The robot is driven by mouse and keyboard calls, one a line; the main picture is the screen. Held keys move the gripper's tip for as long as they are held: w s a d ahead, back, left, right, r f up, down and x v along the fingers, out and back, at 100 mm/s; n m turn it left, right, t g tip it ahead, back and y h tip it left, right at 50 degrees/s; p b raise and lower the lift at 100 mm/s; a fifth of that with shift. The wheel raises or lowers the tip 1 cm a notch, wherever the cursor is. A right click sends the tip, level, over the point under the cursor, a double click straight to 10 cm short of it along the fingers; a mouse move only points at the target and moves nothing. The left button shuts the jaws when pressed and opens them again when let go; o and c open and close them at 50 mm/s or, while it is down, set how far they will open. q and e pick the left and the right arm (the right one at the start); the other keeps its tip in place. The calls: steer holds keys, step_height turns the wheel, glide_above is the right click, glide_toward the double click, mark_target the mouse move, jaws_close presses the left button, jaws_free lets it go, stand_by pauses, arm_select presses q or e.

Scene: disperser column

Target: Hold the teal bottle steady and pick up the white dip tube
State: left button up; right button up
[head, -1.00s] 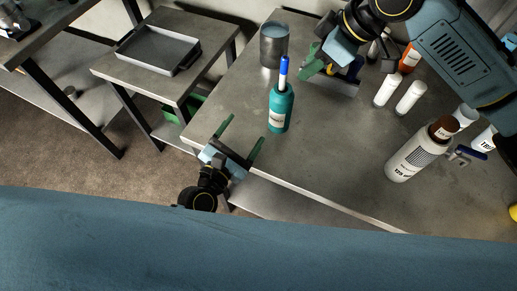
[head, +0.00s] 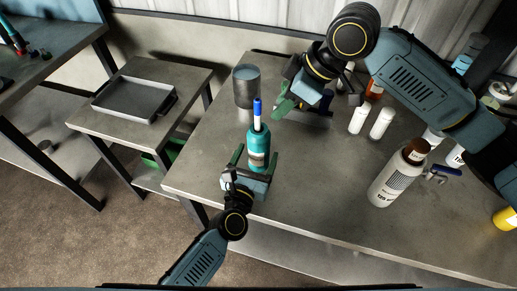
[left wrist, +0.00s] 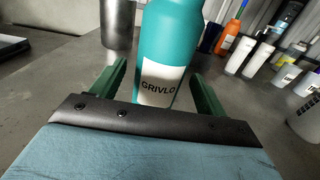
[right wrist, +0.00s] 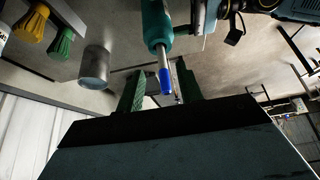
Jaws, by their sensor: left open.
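The teal bottle (head: 258,150) stands upright near the table's front left edge. Its label reads GRIVLO in the left wrist view (left wrist: 170,50). The white dip tube (head: 257,122), with a blue upper end, sticks up from its neck; in the right wrist view (right wrist: 162,55) its blue end points towards my right gripper. My left gripper (head: 255,160) is open, its green fingers on either side of the bottle's lower part; I cannot tell whether they touch it. My right gripper (right wrist: 158,88) is open and empty, with the tube's blue end seen between its fingers; their distance apart is unclear.
A grey metal cylinder (head: 246,86) stands behind the bottle. White bottles (head: 381,123) and a large brown-capped bottle (head: 396,176) stand to the right. A tray (head: 136,99) lies on a side table. The table's front middle is clear.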

arm_select(q)
steer(key=shift+x, duration=1.3)
steer(key=shift+c, duration=0.3)
steer(key=c, duration=1.1)
steer(key=shift+o, duration=0.2)
arm_select(e)
steer(key=m+t+y, duration=0.6)
steer(key=t, duration=0.6)
glide_toward(260, 121)
steer(key=x, duration=1)
steer(key=shift+w+a, duration=0.25)
steer(key=shift+a, duration=0.05)
